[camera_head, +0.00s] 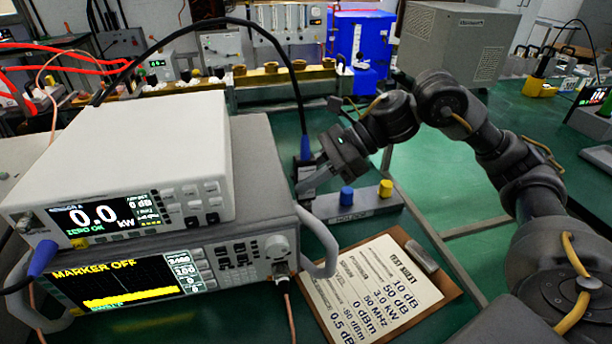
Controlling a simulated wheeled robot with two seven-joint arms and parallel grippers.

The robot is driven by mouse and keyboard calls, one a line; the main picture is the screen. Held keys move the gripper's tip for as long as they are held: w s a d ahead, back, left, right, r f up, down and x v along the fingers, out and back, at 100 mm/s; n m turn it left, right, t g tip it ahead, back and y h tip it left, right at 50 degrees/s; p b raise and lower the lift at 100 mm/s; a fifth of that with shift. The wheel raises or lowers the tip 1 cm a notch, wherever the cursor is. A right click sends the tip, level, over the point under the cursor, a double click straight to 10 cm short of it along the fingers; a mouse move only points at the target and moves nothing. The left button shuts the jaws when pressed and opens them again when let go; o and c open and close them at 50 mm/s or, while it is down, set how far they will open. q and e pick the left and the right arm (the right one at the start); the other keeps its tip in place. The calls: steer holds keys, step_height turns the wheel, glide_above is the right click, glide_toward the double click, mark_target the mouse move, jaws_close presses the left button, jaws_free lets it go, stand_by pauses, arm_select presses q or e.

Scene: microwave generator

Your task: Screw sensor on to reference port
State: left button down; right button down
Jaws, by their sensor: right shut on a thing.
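My right gripper (306,182) reaches in from the right and is shut on the sensor (304,150), a dark blue upright body with a black cable rising from its top. The sensor is at the left end of the grey block (362,207); I cannot tell whether it touches the block. The white power meter (120,150) reads 0.0 kW and ZERO OK. A small round port (27,222), which may be the reference port, is on its front at left. My left gripper is not in view.
The grey block bears a blue knob (347,195) and a yellow knob (385,188). A grey-handled instrument (150,275) with a lit screen stands under the meter. A clipboard (380,290) lies in front of the block.

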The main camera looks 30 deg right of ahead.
mark_target(310, 156)
steer(key=shift+r+p, duration=1.25)
steer(key=shift+r, duration=0.85)
